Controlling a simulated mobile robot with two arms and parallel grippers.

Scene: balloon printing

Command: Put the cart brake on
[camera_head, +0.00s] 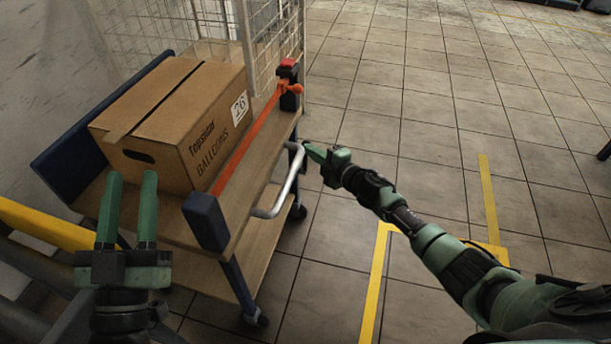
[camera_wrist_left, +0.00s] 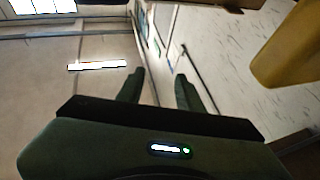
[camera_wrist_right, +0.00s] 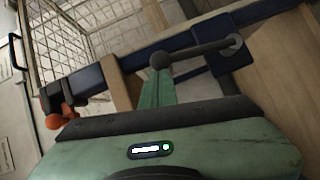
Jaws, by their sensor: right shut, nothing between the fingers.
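The cart (camera_head: 235,272) has tan shelves, a blue frame and a bent silver handle (camera_head: 288,180) on its near right side. A dark fitting with a red top (camera_head: 288,64) and an orange knob (camera_head: 296,88) is on its far right corner. The orange knob shows in the right wrist view (camera_wrist_right: 55,121). Which part is the brake, I cannot tell. My right gripper (camera_head: 312,152) is shut and empty, close to the handle's upper end. In the right wrist view its fingertips are just below a grey bar (camera_wrist_right: 195,52); contact is unclear. My left gripper (camera_head: 130,178) is open and empty before the cart.
A cardboard balloon box (camera_head: 178,120) sits on the cart's top shelf beside an orange strip (camera_head: 245,142). A wire mesh cage (camera_head: 270,35) stands behind. A yellow rail (camera_head: 45,222) is at the left. Tiled floor right of the cart is clear, with yellow lines (camera_head: 374,285).

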